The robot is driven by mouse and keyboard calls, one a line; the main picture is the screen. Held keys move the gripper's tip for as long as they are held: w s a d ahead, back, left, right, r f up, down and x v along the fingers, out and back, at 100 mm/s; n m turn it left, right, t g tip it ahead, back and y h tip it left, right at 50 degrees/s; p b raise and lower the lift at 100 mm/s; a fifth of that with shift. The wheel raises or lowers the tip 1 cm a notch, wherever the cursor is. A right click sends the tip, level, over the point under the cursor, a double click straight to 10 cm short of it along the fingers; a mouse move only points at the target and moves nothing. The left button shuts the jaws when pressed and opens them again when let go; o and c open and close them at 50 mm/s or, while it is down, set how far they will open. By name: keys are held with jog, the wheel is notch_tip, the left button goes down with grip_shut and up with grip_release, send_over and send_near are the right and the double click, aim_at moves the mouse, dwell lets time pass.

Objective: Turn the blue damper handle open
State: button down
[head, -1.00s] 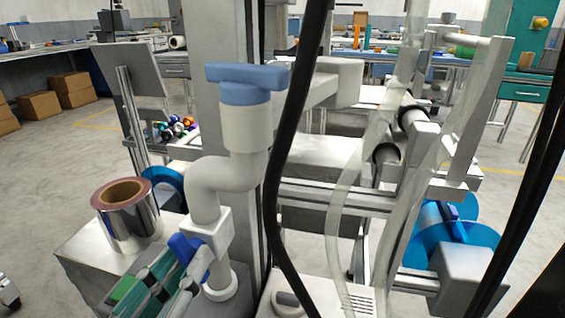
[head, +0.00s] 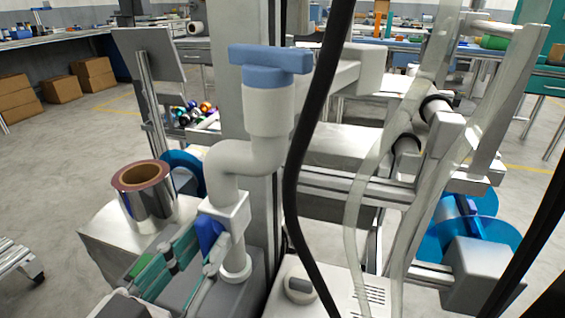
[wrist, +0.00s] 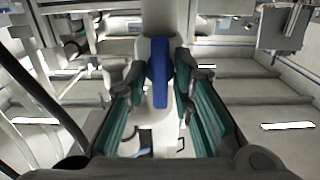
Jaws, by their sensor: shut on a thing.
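The dark blue damper handle (head: 209,233) sits on the square valve body (head: 228,212) of a white bent pipe, low in the head view. In the wrist view the handle (wrist: 158,75) stands lengthwise, in line with the white pipe behind it. My gripper (head: 205,254) is at the handle, coming from the lower left, with green finger pads. In the wrist view my gripper (wrist: 160,78) has one fingertip on each side of the handle, shut on it. Part of the handle is hidden behind the fingers in the head view.
A lighter blue T-shaped cap (head: 270,64) tops the pipe. A shiny film roll (head: 148,195) stands on a box left of the pipe. A black cable (head: 297,180) hangs right of it. Blue reels (head: 470,225) and rollers are farther right. Open floor lies at left.

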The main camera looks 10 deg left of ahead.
jog(key=c, duration=1.6)
grip_release()
jog(key=shift+s, duration=0.1)
jog(key=s, duration=1.1)
jog(key=shift+s+a, duration=0.4)
jog(key=shift+a, duration=0.05)
